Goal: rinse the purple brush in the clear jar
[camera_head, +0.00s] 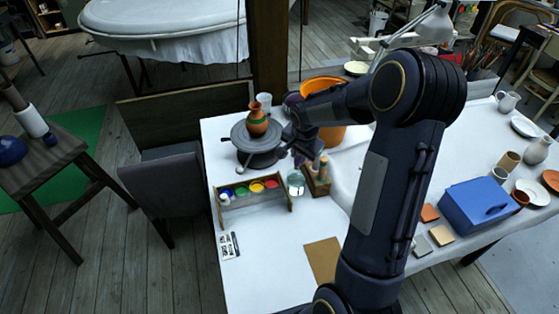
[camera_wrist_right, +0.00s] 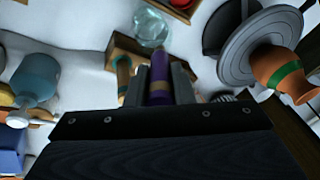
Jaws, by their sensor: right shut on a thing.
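My right gripper (camera_head: 301,153) is over the left part of the white table, between the pottery wheel and the brush block. In the right wrist view its fingers (camera_wrist_right: 160,88) are shut on the purple brush (camera_wrist_right: 159,72). The clear jar (camera_head: 295,187) stands on the table just in front of the gripper, beside the paint rack. It also shows in the right wrist view (camera_wrist_right: 150,28), beyond the fingers and apart from the brush. The brush's lower end is hidden, so I cannot tell whether it is clear of the block. My left gripper is out of view.
A wooden brush block (camera_head: 318,182) stands right of the jar. A paint rack (camera_head: 253,205) is at its left. A pottery wheel (camera_head: 256,157) with a terracotta vase (camera_head: 257,122) and an orange bucket (camera_head: 331,133) are behind. The table's front left is mostly clear.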

